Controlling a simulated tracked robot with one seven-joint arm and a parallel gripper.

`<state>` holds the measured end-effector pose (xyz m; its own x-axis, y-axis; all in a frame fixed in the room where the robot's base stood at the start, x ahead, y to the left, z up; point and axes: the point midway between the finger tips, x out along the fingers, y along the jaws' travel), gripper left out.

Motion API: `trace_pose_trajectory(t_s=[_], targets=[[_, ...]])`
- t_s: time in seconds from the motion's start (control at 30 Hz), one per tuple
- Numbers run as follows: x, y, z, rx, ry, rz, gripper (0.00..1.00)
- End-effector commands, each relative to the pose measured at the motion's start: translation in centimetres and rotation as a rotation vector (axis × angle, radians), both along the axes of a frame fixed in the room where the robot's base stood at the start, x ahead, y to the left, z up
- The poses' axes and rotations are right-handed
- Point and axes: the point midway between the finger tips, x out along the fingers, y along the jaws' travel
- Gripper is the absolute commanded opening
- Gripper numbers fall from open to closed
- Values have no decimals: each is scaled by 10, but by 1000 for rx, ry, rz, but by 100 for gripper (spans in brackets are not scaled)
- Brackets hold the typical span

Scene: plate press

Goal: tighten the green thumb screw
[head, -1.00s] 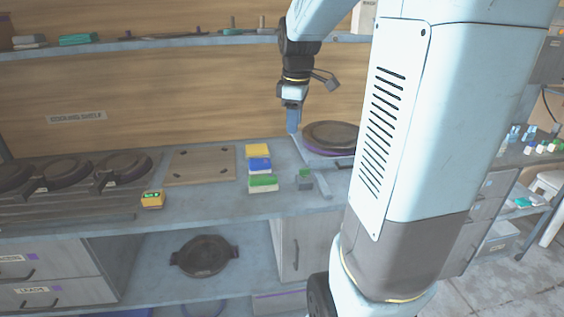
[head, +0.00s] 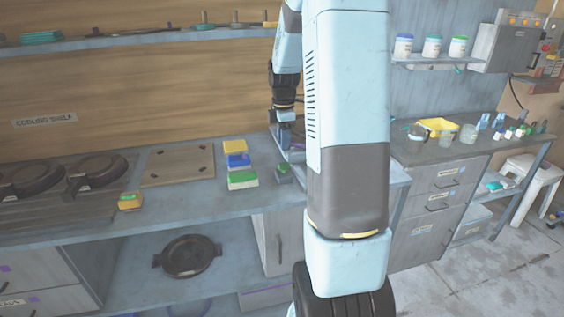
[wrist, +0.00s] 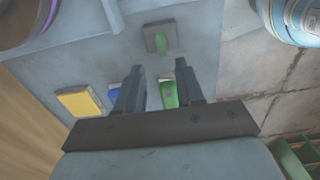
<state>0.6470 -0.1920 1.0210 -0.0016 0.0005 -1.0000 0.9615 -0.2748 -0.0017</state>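The green thumb screw (wrist: 161,43) shows in the wrist view as a small green piece on a square grey block (wrist: 152,31). In the head view the grey block (head: 284,177) stands just right of the coloured blocks, with green on top. My gripper (wrist: 160,66) is open, its two fingers spread apart with nothing between the tips. In the wrist view the screw lies beyond the fingertips, between their lines, apart from them. In the head view my gripper (head: 285,140) hangs above and behind the grey block.
A yellow block (wrist: 80,101), a blue block (head: 237,160) and a green-and-white block (head: 243,181) lie left of the grey block. A dark round plate (wrist: 25,18) is at the wrist view's corner. My arm hides the bench behind it in the head view.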

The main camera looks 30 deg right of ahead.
Motion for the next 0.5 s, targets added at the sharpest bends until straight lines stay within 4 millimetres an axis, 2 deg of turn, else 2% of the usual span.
trace_pose_trajectory(t_s=[0.2, 0.5], targets=[[-1, 0, -39, 1, 3, 0, 37], [0, 0, -76, 0, 0, -1, 37]])
